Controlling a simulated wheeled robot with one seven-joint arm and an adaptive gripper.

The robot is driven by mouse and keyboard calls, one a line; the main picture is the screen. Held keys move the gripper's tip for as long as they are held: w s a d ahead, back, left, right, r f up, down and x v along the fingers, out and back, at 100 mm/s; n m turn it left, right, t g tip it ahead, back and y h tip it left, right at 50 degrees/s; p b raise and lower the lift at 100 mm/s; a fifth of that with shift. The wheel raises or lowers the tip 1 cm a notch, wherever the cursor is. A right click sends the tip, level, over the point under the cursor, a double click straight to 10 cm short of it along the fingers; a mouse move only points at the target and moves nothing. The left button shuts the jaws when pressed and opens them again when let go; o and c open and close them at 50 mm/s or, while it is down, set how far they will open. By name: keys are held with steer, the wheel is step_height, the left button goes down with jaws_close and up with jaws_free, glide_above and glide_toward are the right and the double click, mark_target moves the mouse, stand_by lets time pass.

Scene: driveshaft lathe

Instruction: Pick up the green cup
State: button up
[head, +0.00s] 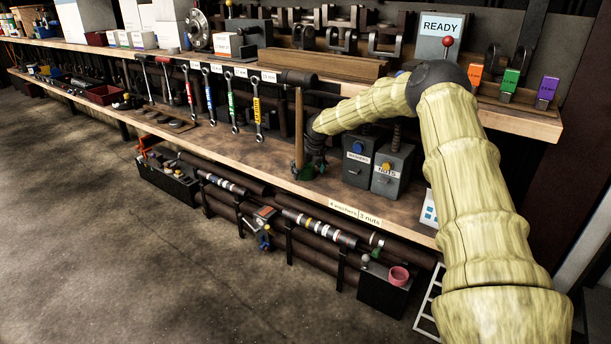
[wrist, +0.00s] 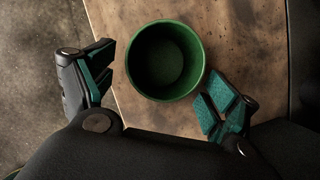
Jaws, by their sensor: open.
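The green cup (wrist: 165,62) stands on the wooden workbench (wrist: 245,45) with its open mouth facing the wrist camera, and it looks empty. My gripper (wrist: 160,72) is open, with one teal-padded finger left of the cup and the other at its lower right. Gaps show between both fingers and the cup, so neither appears to touch it. In the head view my gripper (head: 313,160) points down at the front of the lower bench, and the cup there is small and largely hidden by it.
Beside my gripper stand a hammer with a wooden handle (head: 299,125) and two grey boxes, washers (head: 358,165) and nuts (head: 391,172). Several wrenches (head: 257,105) hang to the left. The bench's front edge is close to the cup.

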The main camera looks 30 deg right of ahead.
steer(key=shift+w+f+b, duration=0.35)
steer(key=shift+w+f, duration=0.05)
steer(key=shift+f, duration=0.15)
steer(key=c, duration=1.1)
steer(key=shift+r, duration=0.2)
